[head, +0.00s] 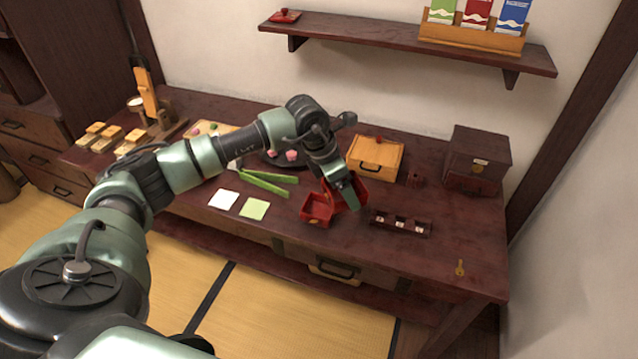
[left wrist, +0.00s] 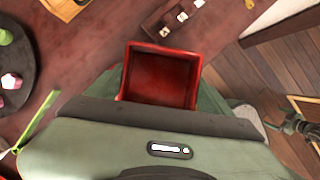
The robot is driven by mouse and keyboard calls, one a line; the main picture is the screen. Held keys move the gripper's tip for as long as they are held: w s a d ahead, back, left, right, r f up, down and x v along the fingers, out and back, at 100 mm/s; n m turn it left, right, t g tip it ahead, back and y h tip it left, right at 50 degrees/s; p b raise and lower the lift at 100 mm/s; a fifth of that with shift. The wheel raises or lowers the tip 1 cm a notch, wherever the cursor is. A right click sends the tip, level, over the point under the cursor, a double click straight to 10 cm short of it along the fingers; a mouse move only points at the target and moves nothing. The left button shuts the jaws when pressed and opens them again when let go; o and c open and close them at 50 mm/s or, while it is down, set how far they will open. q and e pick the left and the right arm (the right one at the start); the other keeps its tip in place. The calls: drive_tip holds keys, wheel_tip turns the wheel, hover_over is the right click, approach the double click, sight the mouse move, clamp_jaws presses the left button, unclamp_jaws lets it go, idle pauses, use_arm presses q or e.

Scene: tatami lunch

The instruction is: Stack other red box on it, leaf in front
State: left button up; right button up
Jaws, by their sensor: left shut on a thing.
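My left gripper (head: 350,197) is shut on a red box (head: 341,188), an open-topped square box held tilted above the table. The held box also shows in the left wrist view (left wrist: 160,78), with its empty inside facing the camera. Another open red box (head: 317,210) stands on the table just left of the held one, and the two overlap in the head view. My right gripper is not in view.
A dark compartment tray (head: 400,222) lies right of the boxes, and a yellow wooden box (head: 375,158) is behind. White (head: 223,199) and pale green (head: 254,208) squares lie near the front edge. A brass key (head: 460,267) lies at right, with clear table around it.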

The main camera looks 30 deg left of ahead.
use_arm(q)
drive_tip(key=shift+w+a+f+n+t+y+b, duration=0.15)
drive_tip(key=shift+w+a+f+n+y+b, duration=0.4)
drive_tip(key=shift+a+f+n, duration=1)
drive_tip(key=shift+w+a+f+n+t+y+b, duration=0.1)
drive_tip(key=shift+w+a+f+n+y+b, duration=0.2)
drive_tip(key=shift+a+f+n+y+b, duration=0.85)
drive_tip(key=shift+w+a+f+n+t+y+b, duration=0.2)
drive_tip(key=shift+w+a+f+n, duration=0.25)
drive_tip(key=shift+a+f+n, duration=1.55)
drive_tip(key=shift+d+f+n, duration=0.1)
drive_tip(key=shift+d+n, duration=0.15)
drive_tip(key=shift+n, duration=0.15)
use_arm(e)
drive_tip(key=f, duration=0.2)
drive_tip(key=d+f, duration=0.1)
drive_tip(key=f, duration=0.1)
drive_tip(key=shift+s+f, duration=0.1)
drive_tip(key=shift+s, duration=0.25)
use_arm(q)
drive_tip(key=shift+f, duration=0.15)
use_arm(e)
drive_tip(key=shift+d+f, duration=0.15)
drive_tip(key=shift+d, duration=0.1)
use_arm(q)
drive_tip(key=shift+f+b, duration=0.55)
drive_tip(key=shift+b, duration=0.05)
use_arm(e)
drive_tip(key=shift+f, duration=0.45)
